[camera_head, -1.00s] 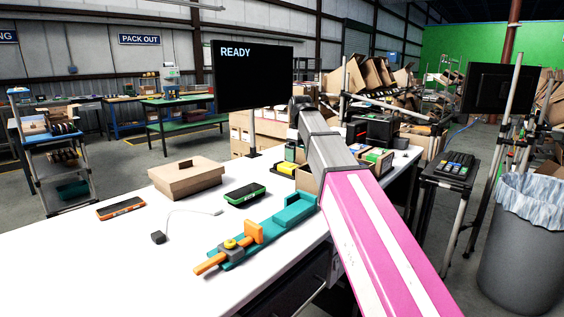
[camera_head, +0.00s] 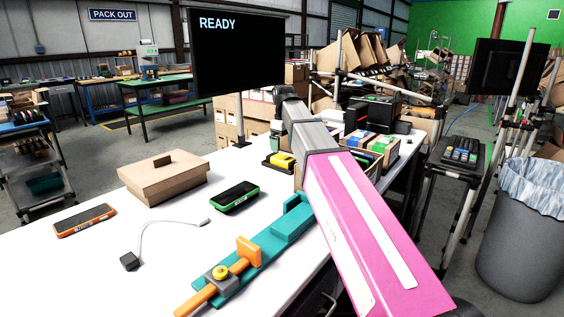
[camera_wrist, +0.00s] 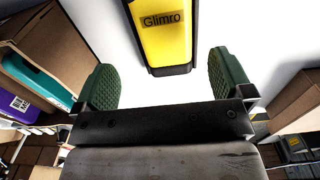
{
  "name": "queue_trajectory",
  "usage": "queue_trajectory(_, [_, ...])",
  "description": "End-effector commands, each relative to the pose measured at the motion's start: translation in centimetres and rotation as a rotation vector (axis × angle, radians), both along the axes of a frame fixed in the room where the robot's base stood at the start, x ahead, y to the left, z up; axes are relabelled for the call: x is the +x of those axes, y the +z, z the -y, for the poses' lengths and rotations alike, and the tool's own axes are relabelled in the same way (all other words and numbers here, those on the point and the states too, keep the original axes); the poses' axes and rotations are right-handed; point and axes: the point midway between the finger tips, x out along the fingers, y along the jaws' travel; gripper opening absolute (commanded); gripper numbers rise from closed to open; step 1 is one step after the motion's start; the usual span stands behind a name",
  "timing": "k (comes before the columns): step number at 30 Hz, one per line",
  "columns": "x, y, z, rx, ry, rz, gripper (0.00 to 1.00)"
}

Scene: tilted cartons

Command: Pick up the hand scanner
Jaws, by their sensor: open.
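A yellow device with black edges and a "Glimro" label (camera_wrist: 168,30) lies on the white surface in the wrist view. I cannot tell for sure that it is the hand scanner. A small yellow-and-black thing (camera_head: 283,161) on the table in the head view looks like the same one. My gripper (camera_wrist: 165,84) is open, with its green pads wide apart. The device's near end is just ahead, between the lines of the pads, and nothing is held.
On the white table (camera_head: 90,262) are a lidded brown carton (camera_head: 165,182), an orange handheld (camera_head: 84,220), a green-edged handheld (camera_head: 235,197), a cabled plug (camera_head: 130,261) and a teal-and-orange tool (camera_head: 222,288). Cartons flank my gripper (camera_wrist: 60,45) in the wrist view.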

Motion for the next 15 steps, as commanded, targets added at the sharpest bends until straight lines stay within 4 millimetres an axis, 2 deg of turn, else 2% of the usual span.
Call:
queue_trajectory(8, [-0.2, -1.9, -0.3, 0.0, 0.001, 0.0, 0.98])
queue_trajectory(15, [-0.4, -5.1, -0.6, 0.0, 0.0, -0.001, 0.98])
